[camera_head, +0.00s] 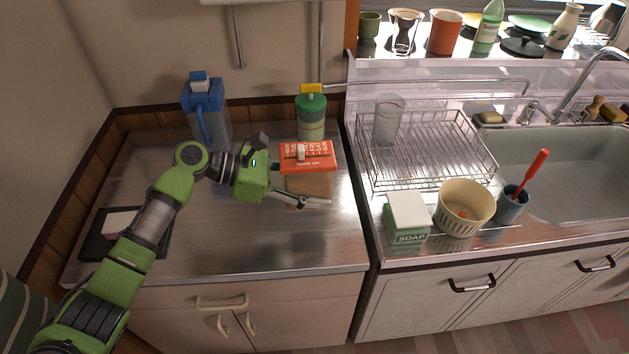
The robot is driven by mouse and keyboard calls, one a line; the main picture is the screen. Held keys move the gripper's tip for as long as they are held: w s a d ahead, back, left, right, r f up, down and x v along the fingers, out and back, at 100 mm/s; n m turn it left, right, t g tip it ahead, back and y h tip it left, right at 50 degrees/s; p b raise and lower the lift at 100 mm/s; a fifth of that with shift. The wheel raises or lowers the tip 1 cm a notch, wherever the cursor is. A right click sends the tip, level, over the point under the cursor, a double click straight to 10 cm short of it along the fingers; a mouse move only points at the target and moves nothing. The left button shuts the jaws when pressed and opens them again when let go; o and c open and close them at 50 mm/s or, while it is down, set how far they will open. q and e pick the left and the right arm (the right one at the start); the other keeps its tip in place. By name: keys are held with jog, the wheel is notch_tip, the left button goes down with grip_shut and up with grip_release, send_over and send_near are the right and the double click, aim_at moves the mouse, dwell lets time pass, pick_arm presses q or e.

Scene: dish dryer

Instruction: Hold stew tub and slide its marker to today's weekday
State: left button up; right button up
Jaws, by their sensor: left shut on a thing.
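The stew tub (314,185) is a tan box with an orange-red lid (322,158) on the steel counter at left. White weekday lettering runs along the lid, too small to read surely. A small pale marker (300,152) sits on the lid left of its middle; I cannot tell which day it is at. My left gripper (303,186) comes in from the left and is shut on the tub, one finger low along its front side. The other finger is mostly hidden by the tub and lid. My right gripper is not in view.
A green-topped bottle with a yellow nozzle (312,119) stands close behind the tub. A blue jug (205,112) stands at the back left, a dark tray (103,232) at the left edge. A dish rack (430,148) and a soap box (407,217) are to the right.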

pick_arm(q)
jog(key=shift+f+b, duration=1.1)
jog(key=shift+f, duration=2.5)
jog(key=shift+f, duration=0.4)
